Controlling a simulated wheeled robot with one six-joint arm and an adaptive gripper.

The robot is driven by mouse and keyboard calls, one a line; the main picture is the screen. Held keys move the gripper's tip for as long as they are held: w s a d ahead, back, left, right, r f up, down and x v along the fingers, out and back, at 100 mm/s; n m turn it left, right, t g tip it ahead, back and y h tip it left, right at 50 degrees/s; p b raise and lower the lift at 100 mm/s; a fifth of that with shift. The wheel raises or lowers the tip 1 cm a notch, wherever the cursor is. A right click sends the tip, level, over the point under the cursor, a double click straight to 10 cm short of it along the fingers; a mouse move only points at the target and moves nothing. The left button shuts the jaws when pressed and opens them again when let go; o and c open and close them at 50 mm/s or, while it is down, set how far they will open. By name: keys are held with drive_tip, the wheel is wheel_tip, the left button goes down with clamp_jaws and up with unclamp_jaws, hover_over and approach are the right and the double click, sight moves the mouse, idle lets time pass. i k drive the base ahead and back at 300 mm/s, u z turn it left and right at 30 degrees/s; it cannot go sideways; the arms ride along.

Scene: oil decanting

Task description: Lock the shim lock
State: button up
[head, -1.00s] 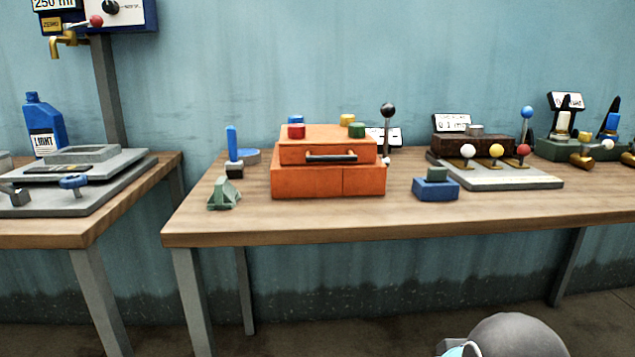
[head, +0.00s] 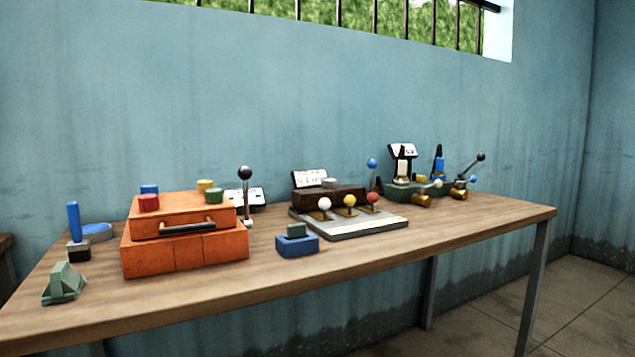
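No part is clearly readable as the shim lock, and the small signs are too blurred to read. A grey plate (head: 362,230) on the table carries a dark brown block (head: 328,201) and levers with white (head: 324,203), yellow (head: 349,200) and red (head: 373,198) knobs. A blue-knobbed lever (head: 372,164) stands behind it. At the far right end, a green fixture (head: 402,189) has brass cylinders and a tilted black-knobbed lever (head: 480,157). Another black-knobbed lever (head: 245,174) stands upright by the orange box. My gripper is not in view.
The orange box (head: 185,255) with a drawer handle and coloured knobs stands left on the wooden table (head: 330,275). A blue block (head: 297,246), a green wedge (head: 64,284) and a blue upright handle (head: 74,222) stand nearby. Floor (head: 500,300) is open at the right.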

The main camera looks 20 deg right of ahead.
sight(372, 164)
drive_tip(key=z, duration=0.5)
drive_tip(key=k, duration=1.25)
drive_tip(key=u, duration=0.15)
drive_tip(key=i, duration=0.45)
drive_tip(key=u, duration=0.55)
drive_tip(key=i, duration=1.4)
drive_tip(key=u, duration=1.1)
